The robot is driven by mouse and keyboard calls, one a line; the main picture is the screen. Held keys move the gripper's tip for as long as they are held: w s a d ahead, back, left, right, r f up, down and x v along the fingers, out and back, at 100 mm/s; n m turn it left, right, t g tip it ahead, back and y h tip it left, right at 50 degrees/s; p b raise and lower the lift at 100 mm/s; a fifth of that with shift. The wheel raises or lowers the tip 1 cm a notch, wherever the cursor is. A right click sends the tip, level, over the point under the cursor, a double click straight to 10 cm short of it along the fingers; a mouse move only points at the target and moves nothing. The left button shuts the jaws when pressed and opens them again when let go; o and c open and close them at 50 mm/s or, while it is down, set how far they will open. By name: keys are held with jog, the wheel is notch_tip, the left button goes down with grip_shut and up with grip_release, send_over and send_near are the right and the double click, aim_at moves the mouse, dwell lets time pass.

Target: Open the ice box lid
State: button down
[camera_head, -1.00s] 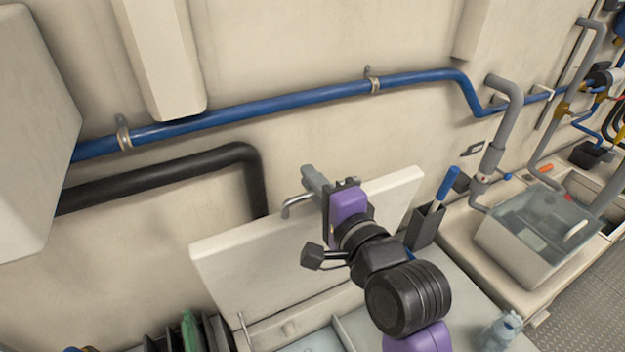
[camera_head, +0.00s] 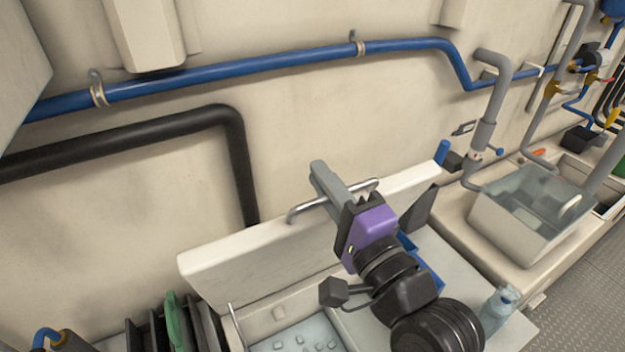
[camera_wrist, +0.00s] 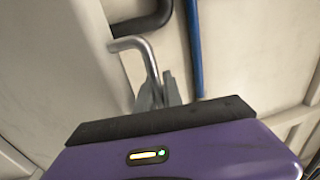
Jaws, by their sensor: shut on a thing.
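The ice box lid (camera_head: 235,263) is a cream panel standing raised, close to upright, at the back of the ice box. Its bent metal handle (camera_head: 300,211) is near the lid's top edge. It also shows in the wrist view (camera_wrist: 147,55). My gripper (camera_head: 328,183) is shut on the handle, with its grey fingers across the bar and the purple body in front of the lid. In the wrist view, the fingers (camera_wrist: 158,95) meet the bar's lower end. Below the lid, the ice box (camera_head: 262,343) is open, with ice cubes (camera_head: 303,343) inside. My arm hides part of the lid.
A blue pipe (camera_head: 230,75) and a black pipe (camera_head: 150,135) run along the wall behind. Dark upright slats with a green item (camera_head: 178,318) stand left of the box. A clear bottle (camera_head: 497,308) and a clear-topped bin (camera_head: 530,205) are at right.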

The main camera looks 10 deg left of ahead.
jog(key=shift+s+d+f+b, duration=0.65)
jog(key=shift+s+f+b, duration=0.1)
jog(key=shift+s, duration=0.1)
jog(key=shift+s+d+r+t, duration=0.1)
jog(key=shift+s+d+t, duration=0.1)
jog(key=shift+s+t, duration=0.15)
jog(key=c, duration=1.8)
grip_release()
jog(key=shift+r, duration=0.1)
jog(key=shift+o, duration=0.2)
jog(key=b+v, duration=0.2)
jog(key=v, duration=0.5)
jog(key=shift+s+d, duration=0.25)
